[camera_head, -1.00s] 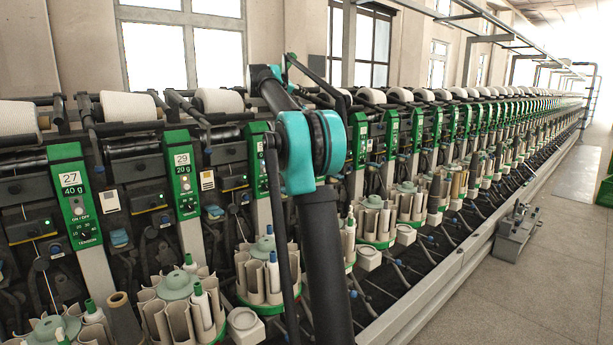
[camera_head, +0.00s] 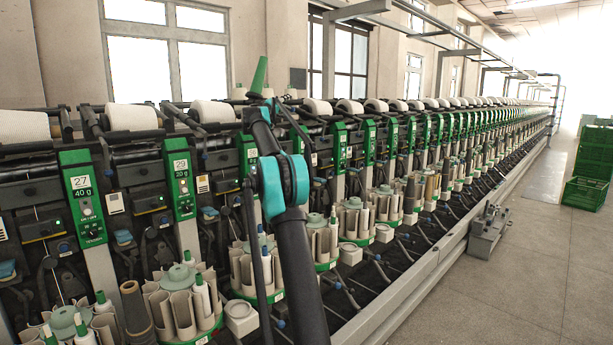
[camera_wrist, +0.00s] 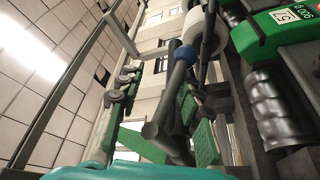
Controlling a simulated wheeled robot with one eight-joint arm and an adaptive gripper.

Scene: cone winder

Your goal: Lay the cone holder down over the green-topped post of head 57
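In the wrist view, a green-topped post (camera_wrist: 268,32) with a white label that seems to read 57 stands at the upper right. A teal part of mine fills the bottom edge. In the head view, my arm reaches up to the winder; my gripper is not distinguishable there, and head 57 cannot be picked out.
The winder's row of heads runs into the distance, with green panels such as 29 (camera_head: 181,180) and white cones (camera_head: 132,117). Bobbin magazines (camera_head: 183,300) jut out in front. A grey carriage (camera_head: 488,230) stands by the rail. Green crates (camera_head: 585,193) stand at right; the aisle floor is clear.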

